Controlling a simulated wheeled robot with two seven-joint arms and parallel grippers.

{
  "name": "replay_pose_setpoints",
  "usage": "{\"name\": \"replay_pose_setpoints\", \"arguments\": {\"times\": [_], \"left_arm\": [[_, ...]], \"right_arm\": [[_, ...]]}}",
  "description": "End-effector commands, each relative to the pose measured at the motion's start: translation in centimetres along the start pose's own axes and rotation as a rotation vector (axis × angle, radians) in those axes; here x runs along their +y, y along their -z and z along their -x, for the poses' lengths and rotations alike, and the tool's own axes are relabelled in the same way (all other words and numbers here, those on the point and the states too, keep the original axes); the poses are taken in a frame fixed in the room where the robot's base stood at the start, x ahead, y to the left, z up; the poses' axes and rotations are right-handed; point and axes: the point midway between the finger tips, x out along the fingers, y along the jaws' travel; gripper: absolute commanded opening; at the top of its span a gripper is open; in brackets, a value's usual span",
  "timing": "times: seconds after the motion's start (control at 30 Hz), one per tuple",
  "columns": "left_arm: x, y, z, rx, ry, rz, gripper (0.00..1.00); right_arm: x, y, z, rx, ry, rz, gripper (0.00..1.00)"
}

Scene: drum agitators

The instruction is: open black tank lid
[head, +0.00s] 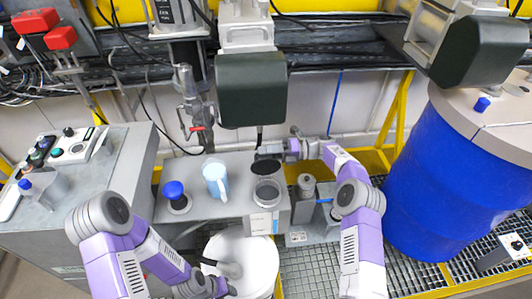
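The small tank (266,194) stands on the grey bench near the middle of the head view, with a labelled white front. Its black lid (266,167) shows as a dark disc at the tank's back edge and looks tilted up, with the round top below it visible. My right gripper (268,152) reaches in from the right and is just behind and above the lid. I cannot tell whether it touches the lid or how far its fingers are apart. My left gripper (228,268) is low, over the white drum, and its fingers are too small to read.
A blue-lidded knob (173,190), a light blue jug (215,180) and a dark grey bottle (306,187) stand beside the tank. A dark motor box (251,90) hangs above. A white drum (255,247) is in front; a large blue drum (430,170) stands right.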

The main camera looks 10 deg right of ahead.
Motion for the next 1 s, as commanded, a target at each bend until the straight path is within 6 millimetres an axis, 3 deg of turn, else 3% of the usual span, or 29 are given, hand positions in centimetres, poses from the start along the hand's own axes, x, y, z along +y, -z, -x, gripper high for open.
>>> {"name": "replay_pose_setpoints", "arguments": {"times": [0.27,0.57,0.8,1.0], "left_arm": [[0.0,0.0,0.0,0.0,0.0,0.0,0.43],[-0.1,0.0,-0.3,0.0,0.0,0.0,0.43],[-0.3,0.0,-0.7,0.0,0.0,0.0,0.43],[-0.3,0.0,-0.7,0.0,0.0,0.0,0.43]], "right_arm": [[0.0,0.0,0.6,-0.001,0.001,0.001,0.38],[-0.1,0.0,5.5,-0.002,0.001,0.002,0.38],[-0.1,0.0,7.2,0.0,0.0,0.001,0.38],[0.0,0.0,7.6,0.001,0.0,0.0,0.38]]}}
